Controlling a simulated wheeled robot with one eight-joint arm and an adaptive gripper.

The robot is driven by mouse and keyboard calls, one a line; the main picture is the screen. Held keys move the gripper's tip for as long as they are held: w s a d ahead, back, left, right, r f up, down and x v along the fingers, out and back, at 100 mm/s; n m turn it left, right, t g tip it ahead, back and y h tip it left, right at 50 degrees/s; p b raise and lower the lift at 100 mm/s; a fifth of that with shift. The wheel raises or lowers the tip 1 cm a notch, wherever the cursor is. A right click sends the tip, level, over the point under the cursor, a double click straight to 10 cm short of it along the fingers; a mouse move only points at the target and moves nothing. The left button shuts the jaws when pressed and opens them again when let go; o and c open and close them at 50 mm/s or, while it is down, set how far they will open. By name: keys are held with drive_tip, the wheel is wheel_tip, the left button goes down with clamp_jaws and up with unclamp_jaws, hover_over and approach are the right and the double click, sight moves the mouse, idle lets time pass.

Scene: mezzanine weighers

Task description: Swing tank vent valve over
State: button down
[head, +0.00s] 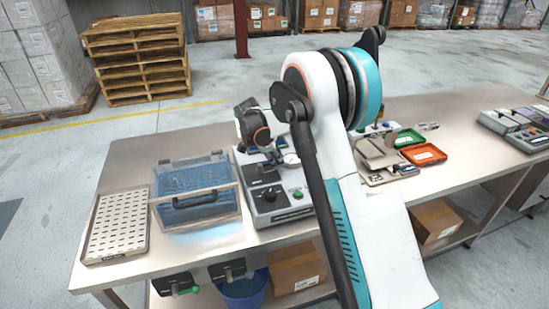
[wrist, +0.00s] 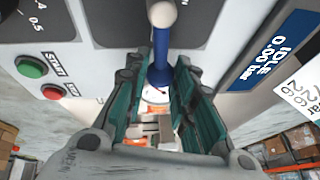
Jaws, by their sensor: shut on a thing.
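The tank vent valve's lever (wrist: 160,55) shows in the wrist view as a blue stem with a pale rounded knob at its top. My gripper (wrist: 163,75) has its teal-padded fingers on either side of the blue stem and is shut on it. In the head view my gripper (head: 270,155) is over the grey control unit (head: 262,205), beside the clear-walled tank (head: 195,208) with blue contents. My arm and gripper hide the lever there. A display (wrist: 270,48) on the unit reads IDLE, 0.00 bar.
A green START button (wrist: 31,67) and a red button (wrist: 53,91) sit left of the lever. A perforated tray (head: 117,225) lies at the bench's left end. Green and orange trays (head: 424,154) lie right of my arm. The bench front between has little clutter.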

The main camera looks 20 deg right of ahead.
drive_tip(key=shift+s+m, duration=0.25)
drive_tip(key=shift+m, duration=0.25)
drive_tip(key=shift+s+g, duration=0.1)
drive_tip(key=shift+g, duration=0.2)
drive_tip(key=c, duration=1.3)
unclamp_jaws()
drive_tip(key=shift+r, duration=0.1)
drive_tip(key=v, duration=1.2)
